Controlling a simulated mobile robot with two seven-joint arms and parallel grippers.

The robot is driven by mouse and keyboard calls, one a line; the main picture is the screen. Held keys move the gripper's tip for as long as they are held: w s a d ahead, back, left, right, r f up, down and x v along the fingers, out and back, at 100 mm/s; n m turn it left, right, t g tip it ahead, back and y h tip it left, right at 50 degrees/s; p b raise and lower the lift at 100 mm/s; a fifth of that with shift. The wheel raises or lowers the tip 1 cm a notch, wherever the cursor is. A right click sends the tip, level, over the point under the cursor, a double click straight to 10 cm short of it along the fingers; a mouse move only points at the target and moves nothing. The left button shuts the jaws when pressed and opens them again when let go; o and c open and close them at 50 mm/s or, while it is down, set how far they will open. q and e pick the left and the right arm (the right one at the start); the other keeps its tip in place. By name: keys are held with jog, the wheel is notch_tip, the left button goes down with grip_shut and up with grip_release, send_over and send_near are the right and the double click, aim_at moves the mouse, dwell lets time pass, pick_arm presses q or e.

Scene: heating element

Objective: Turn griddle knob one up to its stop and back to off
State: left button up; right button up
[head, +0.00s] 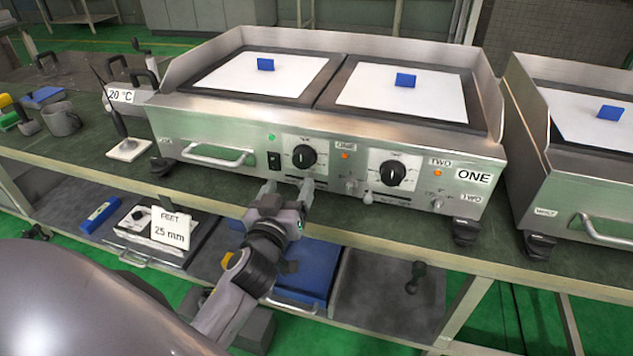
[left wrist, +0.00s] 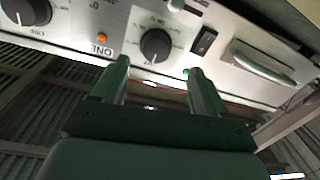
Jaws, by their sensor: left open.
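The griddle (head: 230,128) is a steel box with two white-covered plates and a front panel. Knob one (head: 304,156) is black, on a white dial plate beside the rocker switch; it also shows in the left wrist view (left wrist: 155,45). A second black knob (head: 393,173) sits to its right, and in the left wrist view it is at the upper left (left wrist: 28,10). My left gripper (head: 291,188) is open and empty, just below and in front of knob one, apart from it. Its fingers (left wrist: 158,75) point at the panel. My right gripper is not in view.
A rocker switch (head: 274,161) and a green lamp (head: 271,138) are left of knob one. Orange lamps, small valves and a bar handle (head: 218,154) stand out from the panel. Another griddle (head: 577,150) stands at the right. The bench edge (head: 330,235) runs below.

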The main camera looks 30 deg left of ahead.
aim_at(302, 164)
pick_arm(q)
jog(key=shift+d+x, duration=0.1)
jog(key=shift+x, duration=1.7)
jog(key=shift+d+x, duration=0.15)
jog(key=shift+x, duration=1.65)
jog(key=shift+w+r, duration=0.1)
jog(key=shift+r, duration=0.05)
jog(key=c, duration=1.1)
